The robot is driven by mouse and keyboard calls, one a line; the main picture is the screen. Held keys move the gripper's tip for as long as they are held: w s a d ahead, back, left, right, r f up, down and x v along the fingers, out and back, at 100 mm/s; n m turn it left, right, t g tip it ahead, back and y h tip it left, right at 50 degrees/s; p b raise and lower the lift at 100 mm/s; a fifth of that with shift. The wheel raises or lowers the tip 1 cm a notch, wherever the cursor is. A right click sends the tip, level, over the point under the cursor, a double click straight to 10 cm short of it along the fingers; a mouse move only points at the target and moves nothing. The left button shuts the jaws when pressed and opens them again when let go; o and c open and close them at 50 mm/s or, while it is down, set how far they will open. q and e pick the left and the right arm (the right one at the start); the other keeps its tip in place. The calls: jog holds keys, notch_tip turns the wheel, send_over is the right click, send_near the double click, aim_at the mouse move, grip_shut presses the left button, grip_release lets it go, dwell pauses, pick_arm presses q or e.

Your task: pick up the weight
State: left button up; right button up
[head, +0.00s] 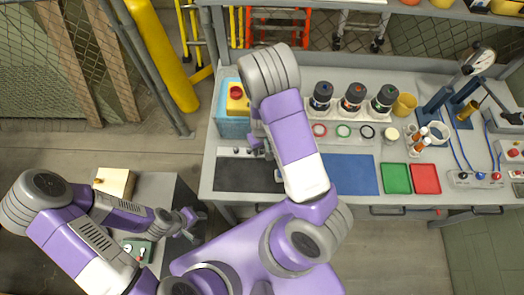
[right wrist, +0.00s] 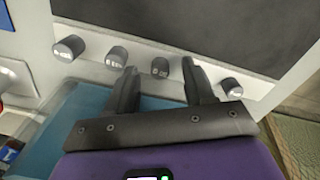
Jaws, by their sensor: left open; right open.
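Several small dark cylindrical weights with pale labels sit in a row on a white strip (head: 228,151). In the right wrist view one weight (right wrist: 160,67) shows between the fingertips of my right gripper (right wrist: 159,72). Others stand to its left (right wrist: 117,57) and right (right wrist: 231,87). My right gripper is open, over the row; I cannot tell whether the fingers touch the weight. In the head view my right arm partly hides the row. My left gripper (head: 196,222) is open and empty, low at the left, away from the workbench.
A blue water tank (head: 230,127) with a yellow red-buttoned box (head: 237,98) stands behind the row. A dark mat (head: 240,174) lies in front. Three dark bottles (head: 352,97), a green tray (head: 396,178) and a red tray (head: 425,179) are to the right.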

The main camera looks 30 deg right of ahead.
jog(key=shift+f, duration=0.35)
jog(key=shift+c, duration=0.5)
grip_shut()
